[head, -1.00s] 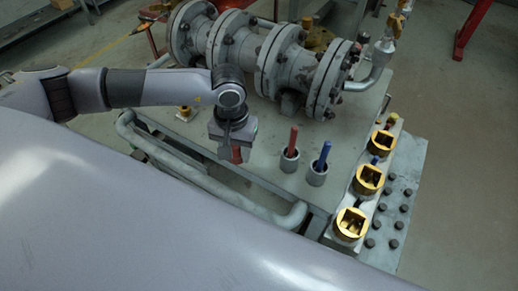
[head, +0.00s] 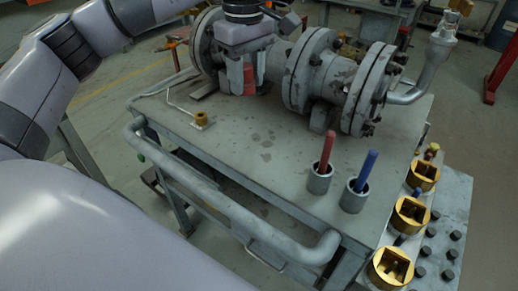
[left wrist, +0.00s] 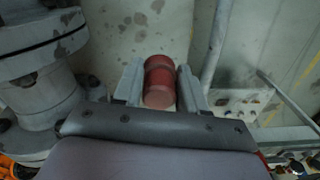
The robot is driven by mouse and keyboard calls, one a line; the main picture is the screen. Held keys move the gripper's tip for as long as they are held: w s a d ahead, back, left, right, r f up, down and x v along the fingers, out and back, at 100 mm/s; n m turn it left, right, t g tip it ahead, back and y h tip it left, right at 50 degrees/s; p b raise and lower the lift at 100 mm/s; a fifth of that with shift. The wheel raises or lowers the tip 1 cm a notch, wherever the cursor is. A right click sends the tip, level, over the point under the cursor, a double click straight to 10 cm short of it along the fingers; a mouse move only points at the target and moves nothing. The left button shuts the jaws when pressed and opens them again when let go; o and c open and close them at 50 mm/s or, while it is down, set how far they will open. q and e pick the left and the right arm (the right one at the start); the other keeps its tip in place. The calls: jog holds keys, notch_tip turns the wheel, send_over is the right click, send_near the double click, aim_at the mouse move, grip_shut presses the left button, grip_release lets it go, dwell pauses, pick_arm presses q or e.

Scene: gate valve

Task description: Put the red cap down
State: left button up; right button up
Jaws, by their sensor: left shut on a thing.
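My left gripper (head: 238,84) is shut on the red cap (head: 249,76) and holds it in front of the grey flanged valve pipe (head: 300,72), over the back of the grey table (head: 255,150). Only part of the cap shows in the head view. In the left wrist view the cap (left wrist: 159,82) is a red cylinder between the two grey fingers of the gripper (left wrist: 160,88). The tabletop lies below it there. Whether the cap touches the table cannot be told. My right gripper is not in view.
A red rod (head: 327,152) and a blue rod (head: 366,170) stand in grey cups on the table's right part. Several brass sockets (head: 411,213) line the right side. A small brass fitting (head: 200,119) with a bent rod lies at left. The middle of the tabletop is clear.

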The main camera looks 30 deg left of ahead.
aim_at(246, 82)
pick_arm(q)
notch_tip(246, 82, down, 16)
jog(key=shift+r+b, duration=0.15)
jog(key=shift+b, duration=0.4)
jog(key=o, duration=1.1)
notch_tip(246, 82, up, 12)
jog(key=shift+r+p, duration=0.1)
jog(key=shift+p, duration=0.3)
jog(key=shift+s, duration=0.1)
